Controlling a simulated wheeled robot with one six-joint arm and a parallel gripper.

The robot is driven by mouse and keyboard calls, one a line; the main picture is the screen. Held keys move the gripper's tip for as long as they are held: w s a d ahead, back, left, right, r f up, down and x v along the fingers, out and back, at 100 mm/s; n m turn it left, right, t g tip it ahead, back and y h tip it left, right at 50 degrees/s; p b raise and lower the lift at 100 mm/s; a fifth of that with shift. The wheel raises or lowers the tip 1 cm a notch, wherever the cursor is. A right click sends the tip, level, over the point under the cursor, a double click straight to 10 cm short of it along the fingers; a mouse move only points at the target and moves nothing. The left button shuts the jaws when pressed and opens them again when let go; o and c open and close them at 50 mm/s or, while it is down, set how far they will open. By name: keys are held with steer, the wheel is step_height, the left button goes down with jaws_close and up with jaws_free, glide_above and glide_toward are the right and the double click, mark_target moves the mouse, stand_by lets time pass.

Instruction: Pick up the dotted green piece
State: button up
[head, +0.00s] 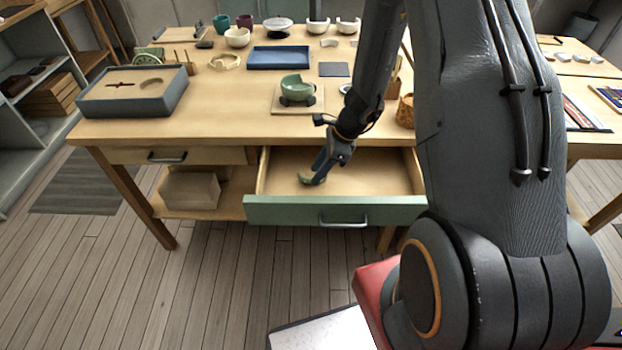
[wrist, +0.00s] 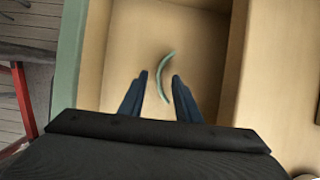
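A curved green piece (wrist: 160,80) stands out against the drawer floor in the wrist view, between my two fingertips, with gaps on both sides. In the head view the green piece (head: 307,179) shows at the tips of my gripper (head: 317,177), inside the open drawer (head: 280,175). My gripper (wrist: 159,76) is open and points down into the drawer. Dots on the piece are too small to make out.
The drawer's green front (head: 290,212) and wooden walls surround my gripper closely. Above, on the workbench (head: 225,125), a green bowl (head: 296,88) sits on a stand. A grey box (head: 135,95) and a blue tray (head: 278,58) stand farther left and back.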

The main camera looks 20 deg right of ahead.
steer(key=shift+x, duration=1.3)
steer(key=shift+d, duration=0.1)
jaws_close()
steer(key=shift+r, duration=0.1)
